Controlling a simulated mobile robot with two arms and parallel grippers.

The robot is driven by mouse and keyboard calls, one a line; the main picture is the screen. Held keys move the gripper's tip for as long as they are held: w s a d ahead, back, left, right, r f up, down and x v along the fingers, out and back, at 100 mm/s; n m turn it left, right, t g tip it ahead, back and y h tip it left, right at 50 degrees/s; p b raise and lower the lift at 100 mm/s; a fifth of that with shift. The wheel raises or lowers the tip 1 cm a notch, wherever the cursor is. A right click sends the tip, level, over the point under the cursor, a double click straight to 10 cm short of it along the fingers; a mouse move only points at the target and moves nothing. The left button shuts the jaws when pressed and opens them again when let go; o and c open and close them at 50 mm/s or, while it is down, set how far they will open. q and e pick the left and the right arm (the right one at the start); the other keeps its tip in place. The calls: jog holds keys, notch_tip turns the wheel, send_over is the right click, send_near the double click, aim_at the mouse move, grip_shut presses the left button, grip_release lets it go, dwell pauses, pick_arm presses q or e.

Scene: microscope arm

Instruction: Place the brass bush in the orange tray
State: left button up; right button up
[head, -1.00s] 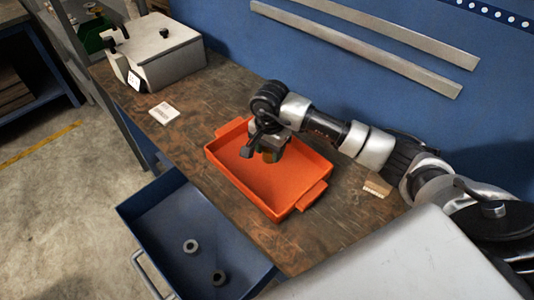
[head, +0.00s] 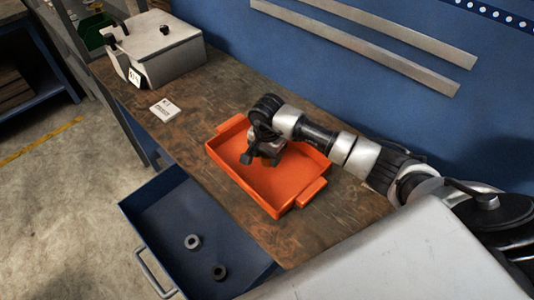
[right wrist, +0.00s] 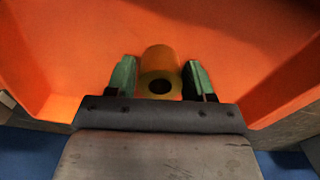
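The orange tray (head: 225,165) sits on the workbench in the middle of the head view. My right gripper (head: 262,158) is over the tray's inside, pointing down. In the right wrist view the brass bush (right wrist: 160,60) lies between the two green fingers of my right gripper (right wrist: 160,80), its round hole facing the camera. The fingers appear closed against its sides. The tray's orange floor (right wrist: 80,40) fills the background; whether the bush touches it I cannot tell. In the head view the gripper hides the bush. My left gripper is not in view.
An open blue drawer (head: 150,225) below the bench's front edge holds two dark ring-like parts (head: 192,242). A grey box-shaped device (head: 155,50) stands at the back left, with a small white card (head: 165,110) in front. The blue wall (head: 440,110) is behind the arm.

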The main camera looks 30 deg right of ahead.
jog(key=shift+o, duration=1.2)
jog(key=shift+r, duration=0.2)
notch_tip(320, 180, up, 12)
jog(key=b, duration=0.2)
jog(key=shift+b, duration=0.3)
